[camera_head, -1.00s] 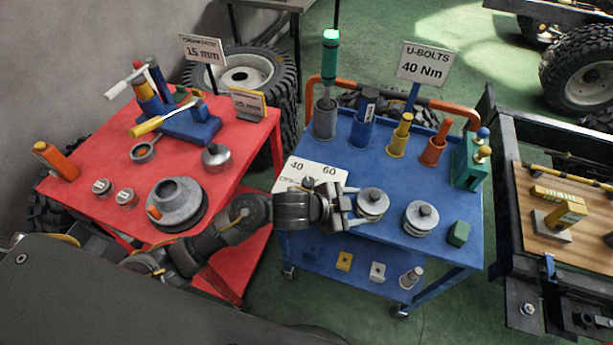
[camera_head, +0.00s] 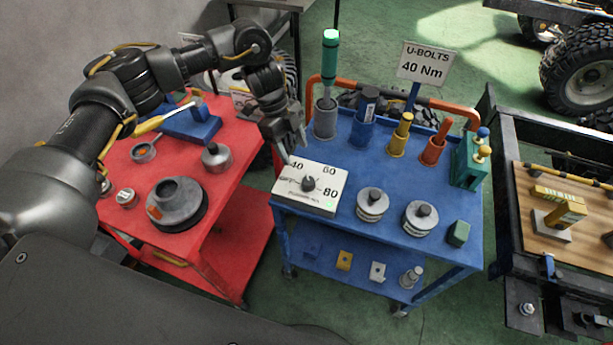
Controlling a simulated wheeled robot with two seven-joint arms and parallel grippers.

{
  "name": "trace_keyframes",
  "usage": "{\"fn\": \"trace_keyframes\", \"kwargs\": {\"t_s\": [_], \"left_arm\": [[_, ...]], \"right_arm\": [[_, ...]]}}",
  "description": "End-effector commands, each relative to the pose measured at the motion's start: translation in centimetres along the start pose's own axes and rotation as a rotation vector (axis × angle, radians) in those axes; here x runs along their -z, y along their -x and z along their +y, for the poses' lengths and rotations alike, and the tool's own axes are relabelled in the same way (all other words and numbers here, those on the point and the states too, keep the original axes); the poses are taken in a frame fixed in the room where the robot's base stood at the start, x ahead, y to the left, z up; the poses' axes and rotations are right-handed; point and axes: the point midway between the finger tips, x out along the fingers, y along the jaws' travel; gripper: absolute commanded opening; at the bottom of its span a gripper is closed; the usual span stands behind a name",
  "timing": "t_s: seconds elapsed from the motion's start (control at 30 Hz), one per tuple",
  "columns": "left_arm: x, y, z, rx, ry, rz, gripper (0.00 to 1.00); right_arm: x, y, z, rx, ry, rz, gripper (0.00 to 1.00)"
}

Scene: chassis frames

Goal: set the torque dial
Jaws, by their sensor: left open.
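The torque dial is a white box (camera_head: 290,200) at the left front of the blue cart's top, marked 40, 60 and 80. Its dark knob (camera_head: 308,184) stands in the middle of the face; I cannot clearly tell which mark it points to. A small green light (camera_head: 330,205) glows at the box's lower right. A sign (camera_head: 424,64) behind the cart reads "U-BOLTS 40 Nm". My left gripper (camera_head: 294,150) is open and empty, fingers down, just behind the box's back edge and apart from the knob. My right gripper is not in view.
The blue cart (camera_head: 385,240) also holds two round metal pieces (camera_head: 372,204), a green block (camera_head: 458,233) and a back row with a green-topped tool (camera_head: 330,60) in a holder. The red cart (camera_head: 215,245) stands left. A wood-topped bench (camera_head: 530,240) stands right.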

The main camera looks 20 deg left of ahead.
Motion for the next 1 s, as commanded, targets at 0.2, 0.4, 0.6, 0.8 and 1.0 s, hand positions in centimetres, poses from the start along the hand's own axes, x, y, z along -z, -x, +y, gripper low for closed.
{"fn": "trace_keyframes", "kwargs": {"t_s": [0.2,0.4,0.6,0.8,1.0], "left_arm": [[0.2,-1.9,0.0,-0.003,-0.001,0.001,0.58],[0.2,-5.7,0.1,-0.002,-0.002,0.002,0.58],[0.2,-9.0,0.0,-0.001,-0.002,0.001,0.58],[0.2,-10.7,-0.1,0.002,-0.003,0.002,0.58],[0.1,-10.9,-0.1,0.002,-0.004,0.001,0.58]], "right_arm": [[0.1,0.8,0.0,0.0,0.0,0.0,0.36],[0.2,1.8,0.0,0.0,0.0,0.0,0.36],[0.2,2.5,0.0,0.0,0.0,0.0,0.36],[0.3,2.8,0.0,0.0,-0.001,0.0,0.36],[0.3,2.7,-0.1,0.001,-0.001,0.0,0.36]]}}
